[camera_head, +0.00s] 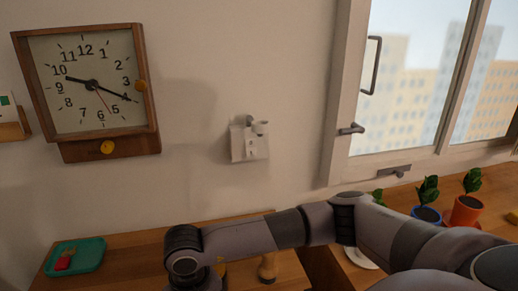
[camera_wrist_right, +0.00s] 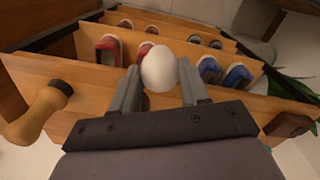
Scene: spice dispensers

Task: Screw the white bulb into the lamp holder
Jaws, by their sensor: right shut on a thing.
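The white bulb (camera_wrist_right: 158,67) sits between the two fingers of my right gripper (camera_wrist_right: 160,78) in the right wrist view. The gripper is shut on it, and its rounded white end shows. Its base is not clearly visible. My left gripper is in neither view.
A wall clock (camera_head: 84,82) hangs left of the holder; a window (camera_head: 420,80) is at right. A teal tray (camera_head: 88,257) is on the wooden table. Potted plants (camera_head: 465,212) stand on the sill.

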